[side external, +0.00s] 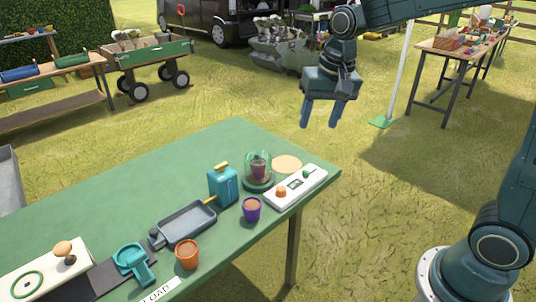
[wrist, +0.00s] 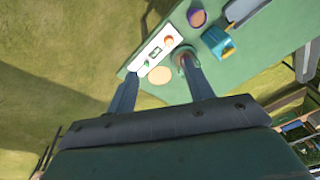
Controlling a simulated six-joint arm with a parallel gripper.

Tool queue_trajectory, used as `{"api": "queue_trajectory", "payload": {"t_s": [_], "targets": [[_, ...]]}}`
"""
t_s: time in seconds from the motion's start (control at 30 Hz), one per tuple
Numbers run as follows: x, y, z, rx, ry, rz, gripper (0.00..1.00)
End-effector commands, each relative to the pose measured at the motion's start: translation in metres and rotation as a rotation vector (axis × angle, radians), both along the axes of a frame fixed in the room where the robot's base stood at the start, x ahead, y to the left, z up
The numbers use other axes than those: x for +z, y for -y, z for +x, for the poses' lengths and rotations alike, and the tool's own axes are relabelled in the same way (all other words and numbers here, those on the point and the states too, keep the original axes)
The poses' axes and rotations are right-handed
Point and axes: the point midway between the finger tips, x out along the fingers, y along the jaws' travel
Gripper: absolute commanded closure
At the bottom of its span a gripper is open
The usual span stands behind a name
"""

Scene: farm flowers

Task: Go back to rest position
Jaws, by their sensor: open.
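My gripper (side external: 318,115) hangs in the air above and beyond the back right end of the green table (side external: 130,185), pointing down. Its two blue fingers are apart with nothing between them. In the wrist view my gripper (wrist: 160,85) also shows open, with the table corner below it. Near that corner stand a glass dome (side external: 258,167) over a small pot, a white panel (side external: 297,187) with an orange and a green button, and a round tan disc (side external: 287,164). My gripper touches none of them.
A purple pot (side external: 251,209), a blue can (side external: 223,185), a grey tray (side external: 185,225), an orange pot (side external: 187,254) and a teal holder (side external: 133,262) stand along the table. A white pole (side external: 399,75) rises to the right of my gripper. Open grass lies below it.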

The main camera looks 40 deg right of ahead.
Motion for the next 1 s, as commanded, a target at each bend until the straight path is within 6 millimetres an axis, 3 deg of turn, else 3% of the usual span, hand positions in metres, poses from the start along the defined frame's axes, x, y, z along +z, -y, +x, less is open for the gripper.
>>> {"api": "queue_trajectory", "payload": {"t_s": [0.2,0.47,0.8,1.0], "targets": [[0.024,-0.004,-0.045,0.115,0.065,-0.027,0.48],[0.038,-0.007,-0.097,0.25,0.135,-0.069,0.48],[0.037,-0.01,-0.163,0.422,0.223,-0.135,0.48],[0.03,-0.011,-0.19,0.501,0.263,-0.171,0.48]]}}
